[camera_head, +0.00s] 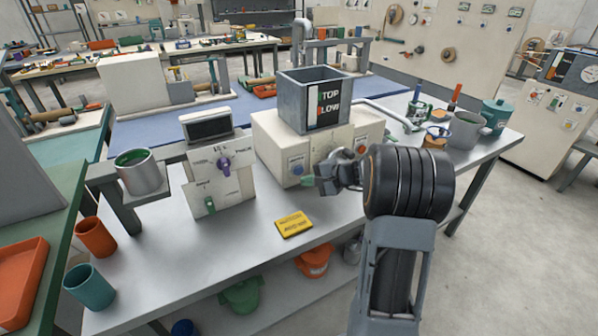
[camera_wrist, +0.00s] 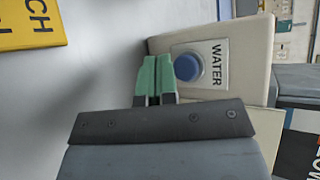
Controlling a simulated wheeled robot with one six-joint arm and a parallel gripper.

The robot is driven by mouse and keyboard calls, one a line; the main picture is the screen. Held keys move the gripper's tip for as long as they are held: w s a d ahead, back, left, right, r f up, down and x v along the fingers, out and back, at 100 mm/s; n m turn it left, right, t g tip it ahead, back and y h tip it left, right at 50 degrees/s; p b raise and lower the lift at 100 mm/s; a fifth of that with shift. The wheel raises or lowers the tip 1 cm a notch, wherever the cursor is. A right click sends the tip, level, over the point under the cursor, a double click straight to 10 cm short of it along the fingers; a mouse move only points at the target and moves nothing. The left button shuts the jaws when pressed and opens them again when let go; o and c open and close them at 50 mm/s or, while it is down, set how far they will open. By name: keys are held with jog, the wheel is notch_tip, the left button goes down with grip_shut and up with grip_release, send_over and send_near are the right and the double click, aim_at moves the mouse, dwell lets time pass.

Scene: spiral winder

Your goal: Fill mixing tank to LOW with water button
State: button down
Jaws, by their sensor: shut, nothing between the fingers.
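The mixing tank (camera_head: 315,98) is a dark grey open box on top of a cream base unit (camera_head: 272,140); its front bears a level strip with the words TOP and LOW. No water shows inside it from here. The blue water button (camera_head: 297,167) is on the left of the base's front, and in the wrist view the button (camera_wrist: 187,67) sits on a plate marked WATER. My gripper (camera_head: 309,181) is shut and empty, just in front of the base and right of the button. In the wrist view the green fingertips (camera_wrist: 156,62) are together, close beside the button; contact cannot be told.
A yellow card (camera_head: 294,224) lies on the bench in front. A cream control panel (camera_head: 221,178) with a purple knob stands left of the tank. Another button (camera_head: 360,143) is on the base's right side. Cups and tools stand at the bench's right end.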

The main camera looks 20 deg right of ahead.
aim_at(299, 171)
jog(key=shift+w+a, duration=0.1)
jog(key=shift+w, duration=0.6)
jog(key=shift+w, duration=0.2)
dwell(1.6)
jog(key=shift+w, duration=0.25)
jog(key=shift+w+a+b, duration=0.1)
jog(key=shift+w+b, duration=0.2)
jog(key=shift+w, duration=0.1)
dwell(4.8)
